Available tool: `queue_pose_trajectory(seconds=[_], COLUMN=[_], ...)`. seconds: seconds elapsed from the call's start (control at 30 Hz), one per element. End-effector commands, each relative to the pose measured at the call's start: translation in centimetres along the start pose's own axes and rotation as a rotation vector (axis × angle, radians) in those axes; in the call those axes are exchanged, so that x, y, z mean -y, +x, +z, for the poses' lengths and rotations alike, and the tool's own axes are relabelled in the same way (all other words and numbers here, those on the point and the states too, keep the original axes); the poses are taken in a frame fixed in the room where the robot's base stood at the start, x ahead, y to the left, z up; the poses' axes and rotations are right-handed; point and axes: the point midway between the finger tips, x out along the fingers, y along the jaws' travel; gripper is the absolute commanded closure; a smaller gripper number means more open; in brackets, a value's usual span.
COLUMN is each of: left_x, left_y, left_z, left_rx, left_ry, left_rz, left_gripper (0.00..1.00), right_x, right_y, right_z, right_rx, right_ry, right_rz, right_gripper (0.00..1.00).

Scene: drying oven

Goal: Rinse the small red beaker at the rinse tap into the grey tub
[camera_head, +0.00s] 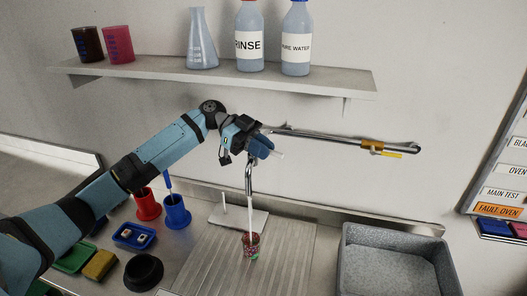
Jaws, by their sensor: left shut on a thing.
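The small red beaker (251,244) stands upright on the ribbed drainboard, below the rinse tap (249,178). A pale stream runs straight down from the spout into the beaker, whose contents look multicoloured. My left gripper (264,148) is at the top of the tap, shut on a small white handle (278,155) that sticks out between its blue fingers. The gripper hides most of the tap's top. The grey tub (350,262) stands to the right of the drainboard, apart from the beaker, and its speckled floor shows no objects. My right gripper is not in view.
Red (148,205) and blue (177,212) holders, small trays, a sponge (100,265) and a black bowl (143,271) crowd the left. The shelf (330,84) holds bottles, a flask and beakers.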

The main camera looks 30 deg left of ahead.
Motion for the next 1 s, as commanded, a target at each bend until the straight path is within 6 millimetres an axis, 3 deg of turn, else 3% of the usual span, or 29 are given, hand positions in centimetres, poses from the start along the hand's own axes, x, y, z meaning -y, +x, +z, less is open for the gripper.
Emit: queue_pose_trajectory(seconds=[0.33,0.7,1.0], left_x=[0.0,-0.6,-0.6], left_y=[0.0,0.0,0.0], left_z=[0.0,0.0,0.0], left_rx=[-0.001,-0.001,0.0], left_ry=[0.006,0.06,0.059], left_rz=[0.016,0.19,0.19], left_gripper=[1.0,1.0,1.0], right_x=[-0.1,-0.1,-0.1], right_y=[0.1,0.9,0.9], right_z=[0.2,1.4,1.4], right_rx=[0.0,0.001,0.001], right_ry=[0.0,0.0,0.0], right_rz=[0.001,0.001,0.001], right_gripper=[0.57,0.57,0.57])
